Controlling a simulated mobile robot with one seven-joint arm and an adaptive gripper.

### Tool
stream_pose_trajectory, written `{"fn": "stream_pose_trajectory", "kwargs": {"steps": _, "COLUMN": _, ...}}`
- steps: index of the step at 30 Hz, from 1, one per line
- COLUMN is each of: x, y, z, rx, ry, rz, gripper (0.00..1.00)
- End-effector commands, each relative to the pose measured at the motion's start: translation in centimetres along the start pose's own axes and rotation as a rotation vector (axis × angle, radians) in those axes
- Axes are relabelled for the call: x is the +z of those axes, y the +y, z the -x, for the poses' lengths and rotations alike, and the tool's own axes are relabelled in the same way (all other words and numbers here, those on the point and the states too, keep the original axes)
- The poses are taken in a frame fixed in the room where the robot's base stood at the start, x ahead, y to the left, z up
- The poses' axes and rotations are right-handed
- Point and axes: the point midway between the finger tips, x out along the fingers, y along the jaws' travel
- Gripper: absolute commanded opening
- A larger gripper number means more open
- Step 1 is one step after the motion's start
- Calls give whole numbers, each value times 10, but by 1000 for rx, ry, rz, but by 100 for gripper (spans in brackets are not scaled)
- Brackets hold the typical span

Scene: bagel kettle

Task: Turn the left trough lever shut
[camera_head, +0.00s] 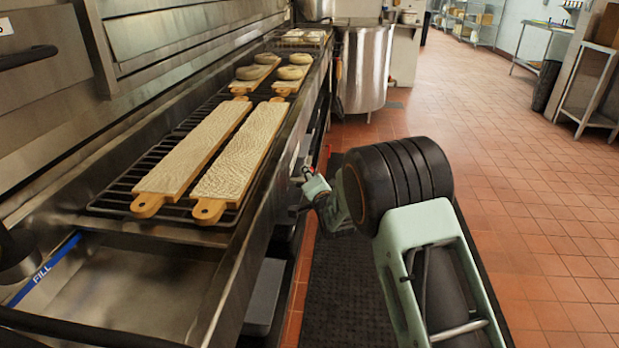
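The steel trough (140,290) runs along the left side, with a blue FILL label (43,270) at its near left. My gripper (305,178) is low beside the trough's right outer wall, partly hidden behind my arm's black joint. Small red and pale parts show at its tip, too small to tell apart. I cannot make out a trough lever clearly, nor whether the gripper touches one. Whether its fingers are open or shut is not clear.
Two long boards (200,155) lie on a black rack (118,197) over the trough. Bagels (252,72) sit on boards farther back. A large steel kettle (365,68) stands beyond. A dark mat (345,290) covers the floor beside the trough; tiled floor (520,190) is open at right.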

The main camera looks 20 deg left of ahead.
Motion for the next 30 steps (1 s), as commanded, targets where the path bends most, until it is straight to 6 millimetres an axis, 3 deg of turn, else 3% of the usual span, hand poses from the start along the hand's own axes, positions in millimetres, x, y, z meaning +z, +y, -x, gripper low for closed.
{"fn": "stream_pose_trajectory", "kwargs": {"steps": 6, "x": 1, "y": 1, "z": -16, "rx": 1, "ry": -1, "rz": 1, "gripper": 29}}
{"fn": "stream_pose_trajectory", "kwargs": {"steps": 17, "x": 0, "y": 0, "z": -19, "rx": 1, "ry": -1, "rz": 1, "gripper": 29}}
{"fn": "stream_pose_trajectory", "kwargs": {"steps": 25, "x": 0, "y": 0, "z": -19, "rx": 1, "ry": -1, "rz": 1, "gripper": 1}}
{"fn": "stream_pose_trajectory", "kwargs": {"steps": 30, "x": 0, "y": 0, "z": -19, "rx": 1, "ry": -1, "rz": 1, "gripper": 0}}
